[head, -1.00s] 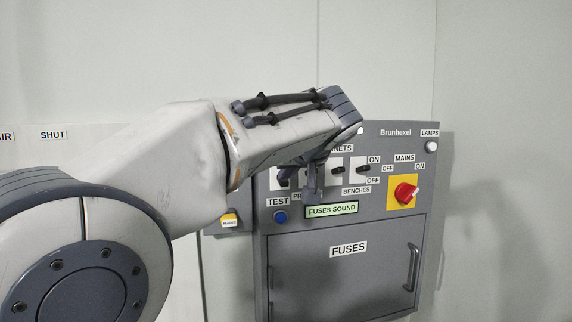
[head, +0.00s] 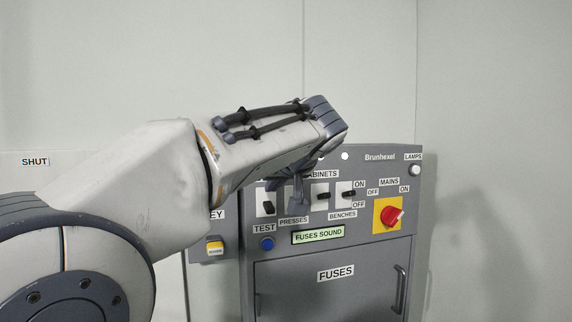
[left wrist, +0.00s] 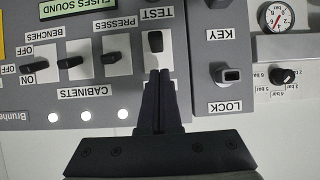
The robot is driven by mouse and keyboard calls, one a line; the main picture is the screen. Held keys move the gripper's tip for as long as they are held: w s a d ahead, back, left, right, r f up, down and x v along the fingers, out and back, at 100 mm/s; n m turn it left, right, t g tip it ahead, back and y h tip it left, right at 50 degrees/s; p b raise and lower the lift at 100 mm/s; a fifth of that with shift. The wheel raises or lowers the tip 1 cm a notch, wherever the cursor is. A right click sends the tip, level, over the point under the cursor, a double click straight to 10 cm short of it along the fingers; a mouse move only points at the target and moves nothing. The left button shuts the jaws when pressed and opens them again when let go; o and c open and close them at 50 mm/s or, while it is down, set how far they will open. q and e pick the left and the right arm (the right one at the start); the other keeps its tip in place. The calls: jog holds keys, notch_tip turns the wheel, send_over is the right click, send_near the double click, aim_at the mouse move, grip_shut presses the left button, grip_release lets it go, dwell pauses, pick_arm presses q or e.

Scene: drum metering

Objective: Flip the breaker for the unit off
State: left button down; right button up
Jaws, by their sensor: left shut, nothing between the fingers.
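The grey breaker panel (head: 300,262) has a row of black toggle switches. ON is marked above the row and OFF below. The leftmost switch (head: 268,208) has its lever down on the OFF side; it also shows in the upside-down left wrist view (left wrist: 155,42). The cabinets switch (head: 322,196) and benches switch (head: 348,195) have levers sticking out. My left gripper (head: 297,203) is shut and empty, in front of the row, hiding part of it. In the left wrist view its fingertips (left wrist: 158,74) are close to the leftmost switch; contact is not clear. My right gripper is out of view.
A red mains knob (head: 392,217) on a yellow plate is at the right of the panel. A blue test button (head: 267,244), a green FUSES SOUND display (head: 318,235) and the fuse door handle (head: 400,290) are below. A gauge (left wrist: 276,17) is beside the panel.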

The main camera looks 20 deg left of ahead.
pick_arm(q)
jog(key=r+v, duration=0.1)
jog(key=v, duration=1)
jog(key=shift+r+b, duration=0.35)
jog(key=shift+b, duration=0.05)
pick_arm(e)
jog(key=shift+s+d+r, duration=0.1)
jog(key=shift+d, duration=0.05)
pick_arm(q)
jog(key=shift+w, duration=0.1)
